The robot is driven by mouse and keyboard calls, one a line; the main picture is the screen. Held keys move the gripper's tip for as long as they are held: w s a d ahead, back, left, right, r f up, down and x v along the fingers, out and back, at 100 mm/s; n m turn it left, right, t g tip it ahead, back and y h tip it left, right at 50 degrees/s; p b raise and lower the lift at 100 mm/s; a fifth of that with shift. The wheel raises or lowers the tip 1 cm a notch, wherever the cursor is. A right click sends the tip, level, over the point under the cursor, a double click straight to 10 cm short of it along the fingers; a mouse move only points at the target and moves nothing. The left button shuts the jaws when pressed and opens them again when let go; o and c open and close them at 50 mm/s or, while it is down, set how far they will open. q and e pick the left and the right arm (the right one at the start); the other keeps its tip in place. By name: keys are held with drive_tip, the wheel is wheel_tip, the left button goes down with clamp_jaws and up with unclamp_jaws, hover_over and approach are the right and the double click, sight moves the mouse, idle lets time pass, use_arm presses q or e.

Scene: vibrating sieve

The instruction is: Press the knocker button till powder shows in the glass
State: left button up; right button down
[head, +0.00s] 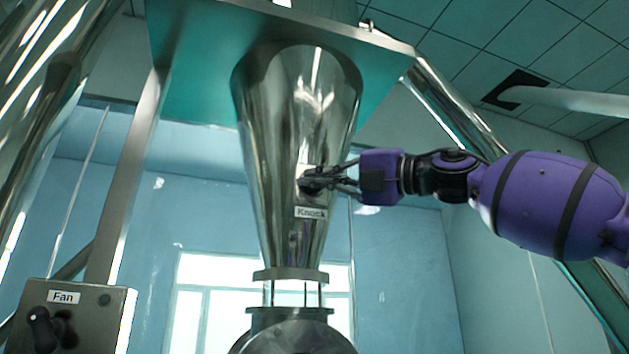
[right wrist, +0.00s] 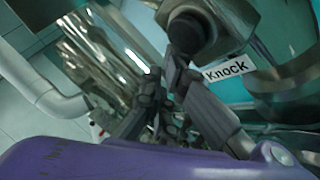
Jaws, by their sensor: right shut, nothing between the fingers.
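The knocker button (right wrist: 188,30) is a dark round knob on a metal housing, above the white "Knock" label (right wrist: 226,70) in the right wrist view. In the head view the label (head: 311,213) sits on the steel cone (head: 290,110), just below my right gripper (head: 318,181). My right gripper is shut and empty, its fingertips at the button; the fingers partly hide it, and I cannot tell whether it is pressed in. The glass (head: 291,294) is the short clear section under the cone; background light shows through it and no powder is visible. My left gripper is out of view.
A control box labelled "Fan" (head: 75,310) with a black knob stands at the lower left. Steel frame posts (head: 133,180) flank the cone. A teal plate (head: 190,90) spans above. A white pipe (head: 570,100) runs at the upper right.

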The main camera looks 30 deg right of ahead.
drive_tip(key=shift+w, duration=0.1)
idle(0.4)
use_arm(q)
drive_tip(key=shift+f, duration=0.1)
use_arm(e)
drive_tip(key=shift+w+d, duration=0.1)
drive_tip(key=shift+w, duration=0.25)
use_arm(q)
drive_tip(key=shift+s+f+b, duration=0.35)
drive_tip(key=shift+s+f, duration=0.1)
use_arm(e)
drive_tip(key=shift+w+d, duration=0.3)
drive_tip(key=shift+w, duration=0.55)
idle(0.5)
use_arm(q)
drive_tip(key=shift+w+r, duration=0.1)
use_arm(e)
drive_tip(key=shift+s, duration=0.15)
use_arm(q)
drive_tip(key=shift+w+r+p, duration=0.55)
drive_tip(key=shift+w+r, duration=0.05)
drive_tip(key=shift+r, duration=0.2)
use_arm(e)
drive_tip(key=shift+s+a+f, duration=0.1)
drive_tip(key=shift+s+a, duration=0.1)
drive_tip(key=shift+s, duration=0.35)
drive_tip(key=shift+s+a, duration=0.15)
drive_tip(key=shift+s, duration=0.35)
